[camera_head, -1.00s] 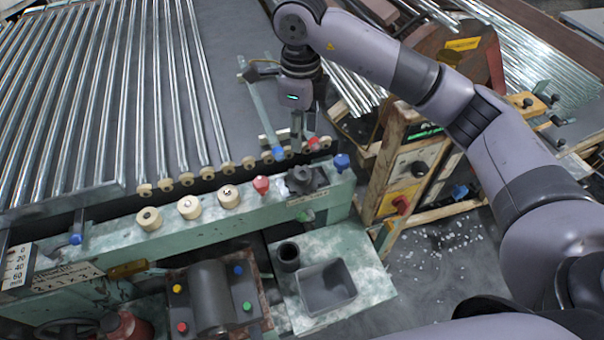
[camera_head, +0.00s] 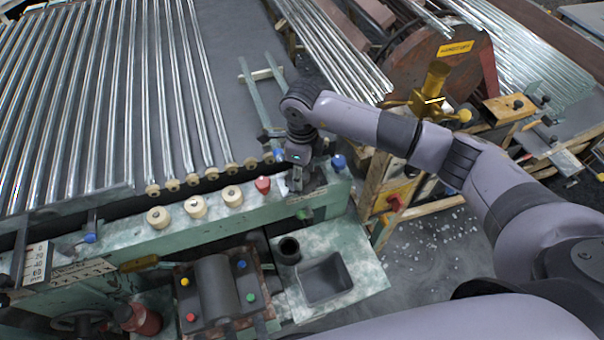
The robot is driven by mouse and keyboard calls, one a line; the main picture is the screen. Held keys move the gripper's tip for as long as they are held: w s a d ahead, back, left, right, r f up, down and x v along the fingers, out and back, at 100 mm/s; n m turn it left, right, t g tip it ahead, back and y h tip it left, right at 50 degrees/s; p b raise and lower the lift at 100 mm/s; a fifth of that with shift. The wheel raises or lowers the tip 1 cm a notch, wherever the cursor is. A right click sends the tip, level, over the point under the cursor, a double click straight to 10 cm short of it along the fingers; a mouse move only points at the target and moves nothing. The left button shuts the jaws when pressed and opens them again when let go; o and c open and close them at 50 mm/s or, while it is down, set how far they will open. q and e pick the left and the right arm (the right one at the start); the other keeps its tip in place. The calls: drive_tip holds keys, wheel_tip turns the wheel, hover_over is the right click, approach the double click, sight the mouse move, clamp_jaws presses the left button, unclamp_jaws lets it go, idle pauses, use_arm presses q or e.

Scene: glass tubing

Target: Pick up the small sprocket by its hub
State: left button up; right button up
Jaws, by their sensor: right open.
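The small sprocket (camera_head: 316,182) is a dark grey toothed piece on the pale green rail, between a red knob and a blue knob. My right gripper (camera_head: 297,184) points down over it, with its fingers at the sprocket's middle. The gripper is open. Its fingers and body hide most of the sprocket and its hub, so I cannot tell whether they touch it. My left gripper is not in view.
The red knob (camera_head: 263,184) and blue knob (camera_head: 338,161) stand close on either side. Cream rollers (camera_head: 195,207) line the rail to the left. In front are an empty grey tray (camera_head: 325,278) and a dark cup (camera_head: 288,250). Glass tubes (camera_head: 130,100) lie behind.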

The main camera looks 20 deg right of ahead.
drive_tip(key=shift+c, duration=0.4)
clamp_jaws()
idle(0.4)
